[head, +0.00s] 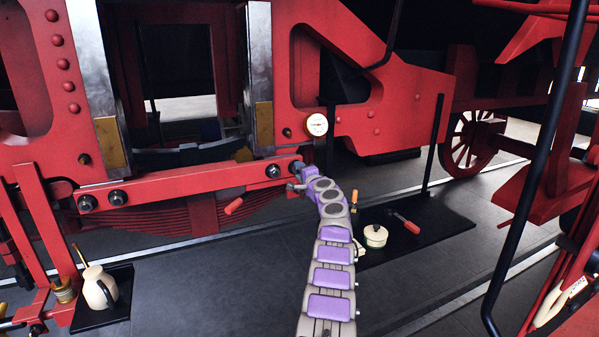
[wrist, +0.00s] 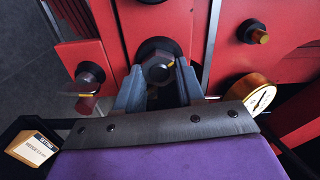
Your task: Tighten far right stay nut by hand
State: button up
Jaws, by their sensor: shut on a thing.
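The far right stay nut (wrist: 158,69) is a dark hex nut on a black round washer, at the right end of the red stay bar (head: 190,184). My gripper (wrist: 159,84) has one grey finger on each side of this nut and is shut on it. In the head view my gripper (head: 299,182) reaches the right end of the bar and hides most of the nut. Another stay nut (head: 274,171) shows just left of it, and two more nuts (head: 87,202) (head: 118,198) sit at the bar's left end.
A pressure gauge (head: 317,125) stands close to my gripper, above and right in the head view. A black mat (head: 440,228) at right holds a red-handled tool (head: 405,222) and a pale round tin (head: 376,237). A jug (head: 99,287) stands on a tray at lower left.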

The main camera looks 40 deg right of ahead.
jog(key=shift+s+d+f+m+p, duration=0.15)
jog(key=shift+m+p, duration=0.2)
jog(key=shift+m, duration=0.9)
jog(key=shift+f+m+p, duration=0.15)
jog(key=shift+m+p, duration=0.15)
jog(key=shift+m, duration=0.9)
jog(key=shift+s+d+f+m+p, duration=0.15)
jog(key=shift+m+p, duration=0.2)
jog(key=shift+m, duration=0.9)
jog(key=shift+w+a, duration=0.1)
jog(key=o, duration=1)
jog(key=shift+w, duration=0.1)
jog(key=shift+o, duration=0.2)
jog(key=shift+r, duration=0.1)
jog(key=shift+a+r, duration=0.1)
jog(key=shift+a, duration=0.05)
